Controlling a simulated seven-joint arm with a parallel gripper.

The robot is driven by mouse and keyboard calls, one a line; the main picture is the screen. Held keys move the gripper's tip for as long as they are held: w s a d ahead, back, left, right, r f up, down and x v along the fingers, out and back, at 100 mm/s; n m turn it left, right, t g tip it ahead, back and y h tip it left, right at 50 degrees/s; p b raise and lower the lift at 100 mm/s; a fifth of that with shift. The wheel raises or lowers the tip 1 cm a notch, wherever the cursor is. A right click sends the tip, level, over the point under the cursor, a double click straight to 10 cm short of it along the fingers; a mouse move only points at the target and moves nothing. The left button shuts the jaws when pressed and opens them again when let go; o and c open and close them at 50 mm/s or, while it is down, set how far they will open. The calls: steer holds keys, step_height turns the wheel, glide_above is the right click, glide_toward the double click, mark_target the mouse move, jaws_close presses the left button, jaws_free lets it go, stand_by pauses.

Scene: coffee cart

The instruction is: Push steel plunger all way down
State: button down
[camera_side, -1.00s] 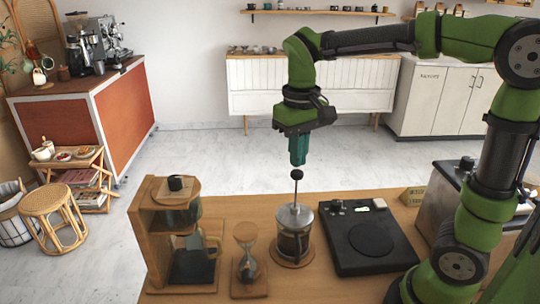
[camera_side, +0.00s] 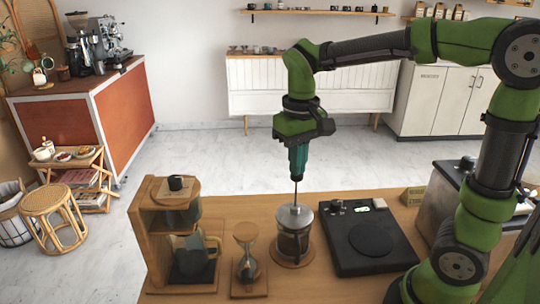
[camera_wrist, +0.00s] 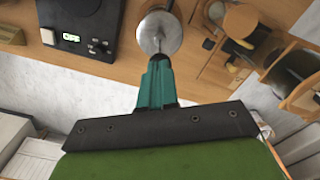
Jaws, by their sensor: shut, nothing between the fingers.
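The French press (camera_side: 293,232) stands upright on a round wooden coaster (camera_side: 292,262) on the table. Its steel plunger rod (camera_side: 296,193) sticks up out of the metal lid (camera_side: 295,213). The dark knob on top of the rod is hidden at my gripper's fingertips in the side view. My gripper (camera_side: 297,176) is shut and points straight down, right above the press, with its tips at the rod's top. In the wrist view the round lid (camera_wrist: 160,34) shows beyond the teal fingers (camera_wrist: 158,72), with the thin rod running toward them.
A black scale (camera_side: 368,240) lies right of the press. An hourglass-shaped brewer (camera_side: 246,250) on a wooden base and a wooden coffee stand (camera_side: 152,235) are to the left. A wooden sign (camera_side: 413,196) and a grey box are at the right.

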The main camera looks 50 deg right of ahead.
steer(key=shift+f, duration=3.55)
steer(key=shift+r, duration=4.1)
steer(key=shift+w+f, duration=0.15)
steer(key=shift+w, duration=0.05)
steer(key=shift+s+a+f+t+y, duration=0.15)
steer(key=shift+s+f+t, duration=0.15)
steer(key=shift+s+t, duration=0.1)
steer(key=shift+s+a+f+t+y, duration=0.15)
steer(key=shift+s+f+t, duration=0.1)
steer(key=shift+s+t, duration=0.15)
steer(key=s+r+m+t+y, duration=0.1)
steer(key=s+t, duration=0.4)
steer(key=s, duration=0.2)
steer(key=shift+s+a+t, duration=0.3)
steer(key=shift+s, duration=0.1)
